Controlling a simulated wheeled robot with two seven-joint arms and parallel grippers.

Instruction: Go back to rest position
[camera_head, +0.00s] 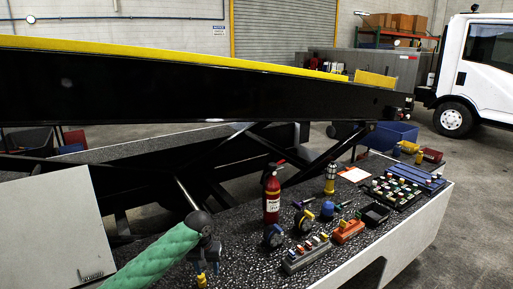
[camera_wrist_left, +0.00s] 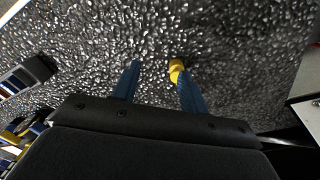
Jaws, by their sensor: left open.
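My left gripper (camera_head: 205,268) comes in at the bottom of the head view on a green-sleeved arm, over the dark speckled deck (camera_head: 240,222). Its two blue fingers point down. In the left wrist view the fingers (camera_wrist_left: 156,66) are apart, with bare speckled surface between them. A small yellow object (camera_wrist_left: 177,68) shows at the tip of the right-hand finger. It also shows just below the gripper in the head view (camera_head: 201,281). I cannot tell whether the finger touches it. My right gripper is not in view.
A red fire extinguisher (camera_head: 271,196) stands right of my left gripper. A grey block with coloured switches (camera_head: 306,254), an orange block (camera_head: 348,231) and a yellow cylinder (camera_head: 330,180) stand farther right. The black and yellow conveyor beam (camera_head: 190,95) crosses above the deck.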

